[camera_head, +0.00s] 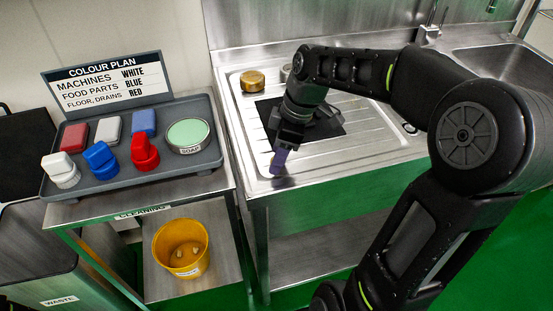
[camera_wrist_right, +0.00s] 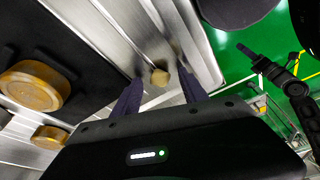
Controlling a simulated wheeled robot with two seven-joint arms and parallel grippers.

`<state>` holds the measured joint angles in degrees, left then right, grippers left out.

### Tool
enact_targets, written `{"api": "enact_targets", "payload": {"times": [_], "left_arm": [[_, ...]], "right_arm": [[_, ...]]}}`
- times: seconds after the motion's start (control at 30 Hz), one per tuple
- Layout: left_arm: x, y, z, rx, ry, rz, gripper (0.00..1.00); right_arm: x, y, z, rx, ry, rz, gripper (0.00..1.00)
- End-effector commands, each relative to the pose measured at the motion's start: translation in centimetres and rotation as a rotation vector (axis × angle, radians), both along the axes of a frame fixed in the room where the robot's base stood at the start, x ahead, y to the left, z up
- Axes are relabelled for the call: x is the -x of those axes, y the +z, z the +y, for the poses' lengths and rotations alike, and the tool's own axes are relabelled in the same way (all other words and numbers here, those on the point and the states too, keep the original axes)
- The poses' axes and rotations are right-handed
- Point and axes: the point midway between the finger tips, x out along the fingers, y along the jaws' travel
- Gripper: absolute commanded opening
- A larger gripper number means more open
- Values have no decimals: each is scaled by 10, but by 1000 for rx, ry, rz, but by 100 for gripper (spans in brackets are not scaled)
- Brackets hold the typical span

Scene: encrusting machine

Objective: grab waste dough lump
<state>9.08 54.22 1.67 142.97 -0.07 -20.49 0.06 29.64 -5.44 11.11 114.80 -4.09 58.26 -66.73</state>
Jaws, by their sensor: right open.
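A small tan dough lump (camera_wrist_right: 159,77) lies on the ribbed steel drainboard in the right wrist view. It shows between the two finger tips of my right gripper (camera_wrist_right: 160,86). The fingers are apart, and I cannot tell whether they touch it. In the head view my right gripper (camera_head: 279,163) points down at the front left part of the drainboard (camera_head: 350,165); the lump cannot be made out there. A black arm end with a dark tip (camera_wrist_right: 250,52), seemingly my left gripper, shows at the right of the wrist view; its jaws are unclear.
A black mat (camera_wrist_right: 80,50) lies beside the lump, with brass round parts (camera_wrist_right: 35,86) nearby. A brass part also shows in the head view (camera_head: 252,80). Left stands a cleaning tray (camera_head: 110,188) with brushes and sponges. A yellow bucket (camera_head: 181,236) holding small lumps stands below.

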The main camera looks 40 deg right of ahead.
Motion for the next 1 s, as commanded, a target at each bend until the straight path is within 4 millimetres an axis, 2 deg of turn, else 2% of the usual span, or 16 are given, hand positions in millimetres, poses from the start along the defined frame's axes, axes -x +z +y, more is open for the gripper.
{"api": "enact_targets", "payload": {"times": [0.5,1.0], "left_arm": [[0,0,0,0,0,0,49],[0,0,0,0,0,0,49]], "right_arm": [[0,1,0,1,1,-1,51],[0,1,0,1,1,-1,11]]}}
